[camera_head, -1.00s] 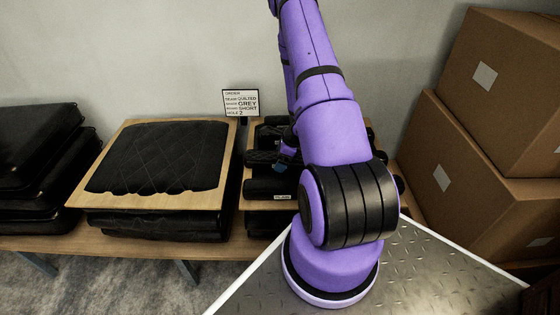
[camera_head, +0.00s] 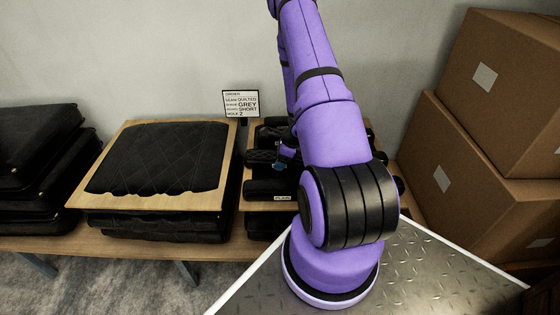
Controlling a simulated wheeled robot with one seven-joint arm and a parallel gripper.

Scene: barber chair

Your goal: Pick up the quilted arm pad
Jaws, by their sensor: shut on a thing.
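The quilted arm pad (camera_head: 259,157) is a dark, rounded pad in the middle of a short column of black pads on the wooden board to the left of my arm. My gripper (camera_head: 284,159) is at its right end and is shut on it. My arm hides much of the fingers and the right part of the board. I cannot tell whether the pad is clear of its support.
Another dark pad (camera_head: 270,131) lies behind, and a black pad (camera_head: 264,188) lies in front by a "PLAIN" label (camera_head: 282,197). An order sign (camera_head: 240,103) stands behind. A quilted seat panel (camera_head: 160,158) is at left; cardboard boxes (camera_head: 500,90) crowd the right.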

